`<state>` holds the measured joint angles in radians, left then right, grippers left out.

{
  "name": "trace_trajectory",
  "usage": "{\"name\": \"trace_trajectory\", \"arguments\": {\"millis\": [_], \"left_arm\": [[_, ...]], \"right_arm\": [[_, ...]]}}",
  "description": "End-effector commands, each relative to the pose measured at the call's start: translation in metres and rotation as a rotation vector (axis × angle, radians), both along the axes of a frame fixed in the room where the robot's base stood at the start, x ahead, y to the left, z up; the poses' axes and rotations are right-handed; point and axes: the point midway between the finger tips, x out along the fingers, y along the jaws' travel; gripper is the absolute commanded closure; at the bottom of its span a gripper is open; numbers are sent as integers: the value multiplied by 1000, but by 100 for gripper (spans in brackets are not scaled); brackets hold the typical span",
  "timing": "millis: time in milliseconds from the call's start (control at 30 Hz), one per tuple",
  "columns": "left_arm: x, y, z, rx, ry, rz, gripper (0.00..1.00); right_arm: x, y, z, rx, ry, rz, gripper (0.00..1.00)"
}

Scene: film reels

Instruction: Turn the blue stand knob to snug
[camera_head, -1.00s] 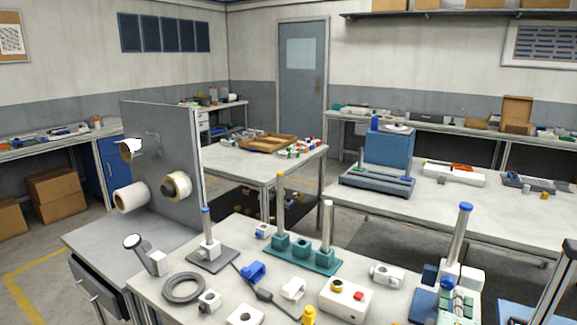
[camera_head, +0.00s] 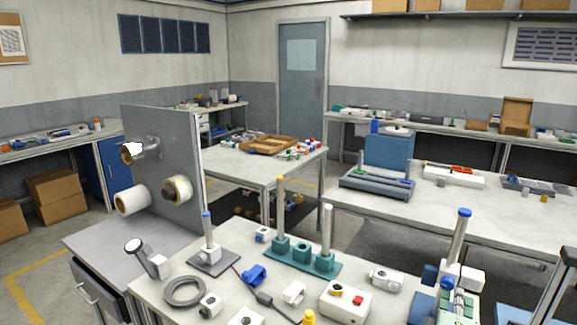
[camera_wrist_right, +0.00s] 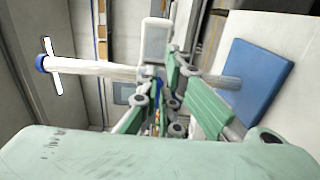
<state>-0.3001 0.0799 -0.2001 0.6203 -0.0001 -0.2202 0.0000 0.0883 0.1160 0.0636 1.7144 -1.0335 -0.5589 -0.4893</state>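A stand (camera_head: 458,237) with a blue-capped metal post and a white clamp is at the right end of the near bench. In the wrist view its post (camera_wrist_right: 105,70) lies sideways, with the white clamp (camera_wrist_right: 156,40) at the middle and the blue base plate (camera_wrist_right: 256,80) at right. A small blue knob (camera_wrist_right: 157,82) shows beside the clamp, partly hidden by the fingers. My right gripper (camera_head: 452,295), with green fingers, is close to the clamp. Its fingers (camera_wrist_right: 160,95) lie either side of the knob; I cannot tell whether they touch it. My left gripper is out of view.
A grey panel with rolls (camera_head: 165,165) stands at left.

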Motion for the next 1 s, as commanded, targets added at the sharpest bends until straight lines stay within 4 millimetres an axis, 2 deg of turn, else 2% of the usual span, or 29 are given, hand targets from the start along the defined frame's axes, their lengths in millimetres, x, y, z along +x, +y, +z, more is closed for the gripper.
{"name": "trace_trajectory", "arguments": {"millis": [33, 567, 1000], "left_arm": [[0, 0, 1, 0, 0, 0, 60], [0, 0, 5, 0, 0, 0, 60], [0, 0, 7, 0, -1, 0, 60]], "right_arm": [[4, -3, 17, -11, -30, 0, 100], [-1, -10, 20, -11, -29, -1, 100], [-42, 18, 11, -2, -17, 2, 100]]}}
